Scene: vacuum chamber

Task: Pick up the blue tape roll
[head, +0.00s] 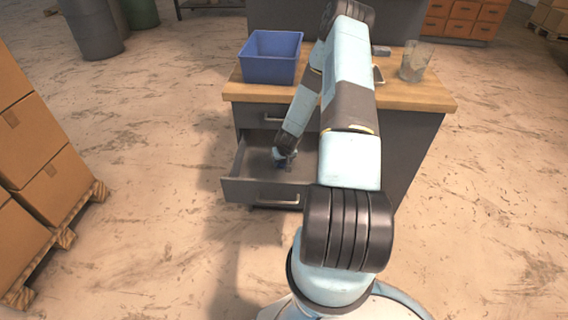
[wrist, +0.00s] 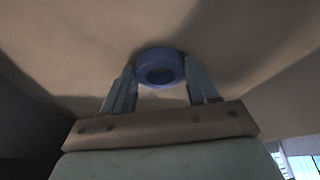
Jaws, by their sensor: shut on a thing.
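The blue tape roll (wrist: 160,57) shows in the wrist view between the two fingertips of my gripper (wrist: 160,78). The fingers are shut on it, one on each side. In the head view my gripper (head: 285,162) reaches down into the open drawer (head: 240,188) of the grey cabinet. The roll is too small and too covered by the arm to make out clearly there. I cannot tell whether it still touches the drawer floor.
A blue bin (head: 270,62) stands on the wooden top (head: 420,92) at the left, close to my arm. A clear glass container (head: 415,62) stands at the right of the top. Boxes on a pallet (head: 62,240) are at the far left. The floor right of the cabinet is clear.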

